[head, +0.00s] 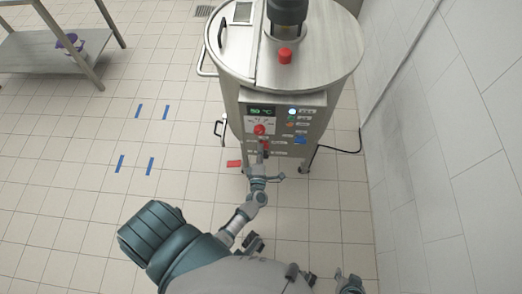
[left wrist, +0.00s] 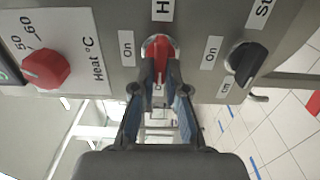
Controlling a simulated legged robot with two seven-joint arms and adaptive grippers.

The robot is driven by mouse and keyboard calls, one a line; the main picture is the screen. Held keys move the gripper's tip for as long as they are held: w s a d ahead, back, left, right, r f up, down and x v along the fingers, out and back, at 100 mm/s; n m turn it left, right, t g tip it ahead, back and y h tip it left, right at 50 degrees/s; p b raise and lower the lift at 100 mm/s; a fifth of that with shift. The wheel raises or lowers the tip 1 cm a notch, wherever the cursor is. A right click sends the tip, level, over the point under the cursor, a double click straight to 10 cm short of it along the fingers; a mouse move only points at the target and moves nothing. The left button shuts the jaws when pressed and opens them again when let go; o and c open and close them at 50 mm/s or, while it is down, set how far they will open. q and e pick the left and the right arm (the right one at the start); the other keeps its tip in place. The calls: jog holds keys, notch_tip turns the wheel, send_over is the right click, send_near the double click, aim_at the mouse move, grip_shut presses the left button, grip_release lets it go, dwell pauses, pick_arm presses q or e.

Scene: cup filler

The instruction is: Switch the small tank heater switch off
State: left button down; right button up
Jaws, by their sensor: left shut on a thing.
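The steel tank (head: 285,60) stands ahead with a control panel on its front. In the left wrist view, a red rotary switch (left wrist: 159,47) sits on the panel, with an "On" label to its left and a partly cut-off label starting with "H" above it. My left gripper (left wrist: 160,88), also seen in the head view (head: 263,153), is shut on this red switch. The fingertips hide its lower part. A grey part at the bottom edge of the head view appears to be my right gripper (head: 350,284); its jaws are unclear.
A red "Heat °C" knob (left wrist: 46,68) lies left of the switch, and a black switch (left wrist: 246,60) lies right. A black cable (head: 340,150) runs to the right wall. A steel table (head: 50,50) stands far left.

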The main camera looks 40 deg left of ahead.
pick_arm(q)
jog(key=shift+s+f, duration=0.2)
jog(key=shift+f, duration=0.1)
jog(key=c, duration=1.2)
grip_release()
jog(key=shift+c, duration=0.2)
jog(key=shift+o, duration=0.2)
jog(key=shift+r, duration=0.1)
jog(key=v, duration=1.2)
jog(key=shift+a, duration=0.1)
